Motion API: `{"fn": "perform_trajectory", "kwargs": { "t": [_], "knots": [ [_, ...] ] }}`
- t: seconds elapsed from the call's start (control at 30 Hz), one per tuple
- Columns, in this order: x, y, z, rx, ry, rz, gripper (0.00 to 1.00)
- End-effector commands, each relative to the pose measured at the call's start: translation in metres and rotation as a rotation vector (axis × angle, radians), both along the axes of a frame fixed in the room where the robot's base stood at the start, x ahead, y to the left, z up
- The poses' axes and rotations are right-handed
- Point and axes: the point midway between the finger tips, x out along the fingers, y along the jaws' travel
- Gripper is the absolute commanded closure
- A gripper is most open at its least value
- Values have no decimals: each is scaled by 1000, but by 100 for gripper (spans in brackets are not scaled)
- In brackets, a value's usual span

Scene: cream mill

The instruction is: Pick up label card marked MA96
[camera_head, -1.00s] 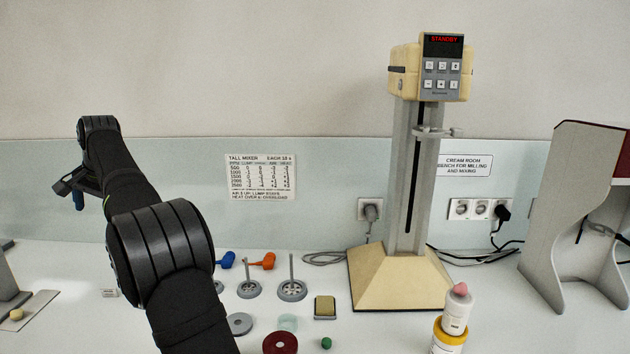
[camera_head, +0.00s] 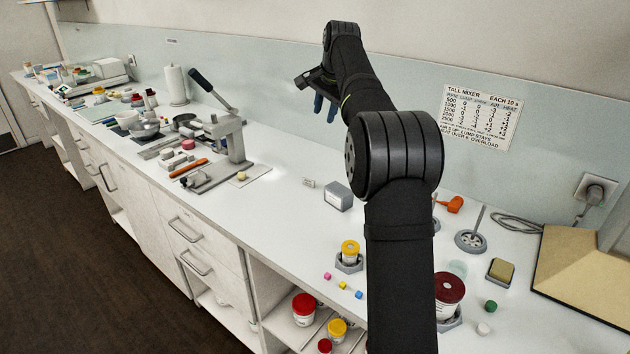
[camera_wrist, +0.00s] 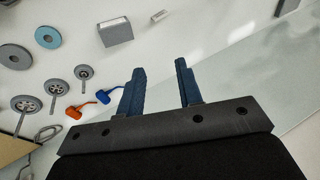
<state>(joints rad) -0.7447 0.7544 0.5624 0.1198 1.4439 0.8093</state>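My gripper (camera_head: 325,110) is raised above the back of the bench, near the wall panel. In the wrist view its two blue fingers (camera_wrist: 160,66) stand apart with nothing between them. A small whitish piece with dark marks (camera_head: 308,183) lies on the bench below the gripper, left of a grey box. It also shows at the top of the wrist view (camera_wrist: 160,16), beyond the fingertips. Its marks are too small to read, so I cannot tell whether it is the MA96 label card. No other card reading MA96 is legible.
A grey box (camera_head: 338,196) stands beside the small piece. A grey press with a black lever (camera_head: 225,135) is to the left.

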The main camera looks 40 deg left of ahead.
Motion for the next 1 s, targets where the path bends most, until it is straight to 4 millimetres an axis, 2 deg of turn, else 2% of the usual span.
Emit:
{"fn": "perform_trajectory", "kwargs": {
  "t": [0.17,0.5,0.7,0.83,1.0],
  "knots": [
    [13,7,-20,39,108,-188,67],
    [50,21,-82,128,467,-837,67],
    [63,25,-111,144,631,-1144,67],
    [67,26,-121,144,686,-1252,67],
    [68,30,-134,144,707,-1292,67]
  ]
}}
